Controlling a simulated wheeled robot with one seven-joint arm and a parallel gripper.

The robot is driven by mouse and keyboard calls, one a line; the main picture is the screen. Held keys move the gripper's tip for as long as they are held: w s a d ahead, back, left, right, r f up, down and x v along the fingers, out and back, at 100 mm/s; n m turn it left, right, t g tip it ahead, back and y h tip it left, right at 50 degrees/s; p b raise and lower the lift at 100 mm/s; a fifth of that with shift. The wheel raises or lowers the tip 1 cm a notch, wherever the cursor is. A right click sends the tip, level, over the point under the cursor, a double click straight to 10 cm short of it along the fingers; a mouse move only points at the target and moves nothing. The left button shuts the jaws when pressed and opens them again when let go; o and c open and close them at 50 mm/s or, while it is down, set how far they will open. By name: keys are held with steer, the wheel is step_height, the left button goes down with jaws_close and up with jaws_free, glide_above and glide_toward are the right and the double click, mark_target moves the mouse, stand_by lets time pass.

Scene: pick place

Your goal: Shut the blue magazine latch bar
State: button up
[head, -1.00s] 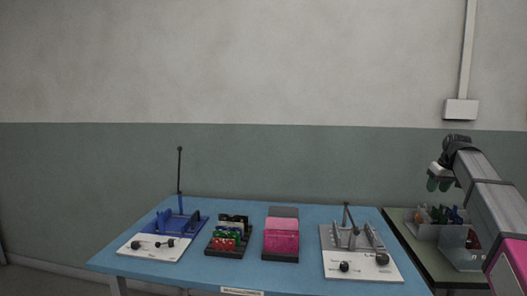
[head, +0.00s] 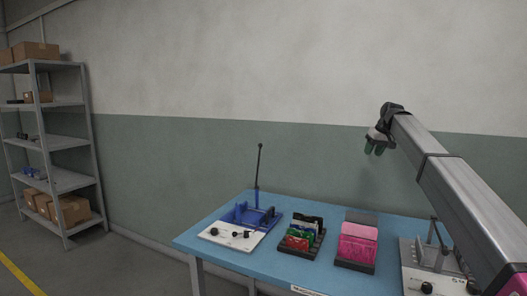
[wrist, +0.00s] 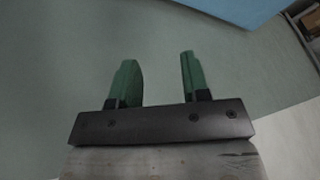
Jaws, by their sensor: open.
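The blue magazine (head: 243,217) sits on a white base plate at the left end of the blue table in the head view. Its latch bar (head: 258,168) is a thin dark rod with a knob on top, standing nearly upright from the back of the blue part. My gripper (head: 374,149) is raised in front of the wall, to the right of the blue magazine and well above the table. In the wrist view my gripper (wrist: 156,80) has its two green fingers apart with nothing between them.
On the blue table (head: 205,240), a black rack of coloured cards (head: 301,236) and a pink box (head: 357,244) stand right of the blue magazine. A grey fixture (head: 428,262) with its own lever is at the right, partly behind my arm. Grey shelving (head: 63,142) stands far left.

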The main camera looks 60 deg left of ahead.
steer(key=s+a+r+n+g, duration=0.1)
steer(key=s+a+r, duration=0.1)
steer(key=s+a, duration=0.6)
steer(key=s+a+r+n, duration=0.1)
steer(key=s+a+r, duration=0.1)
steer(key=s+a, duration=0.7)
steer(key=n+g, duration=0.1)
steer(key=n, duration=0.1)
glide_toward(260, 148)
steer(key=f, duration=0.1)
steer(key=x, duration=1)
steer(key=shift+w+a, duration=0.1)
steer(key=shift+a, duration=0.1)
steer(key=shift+r, duration=0.1)
jaws_close()
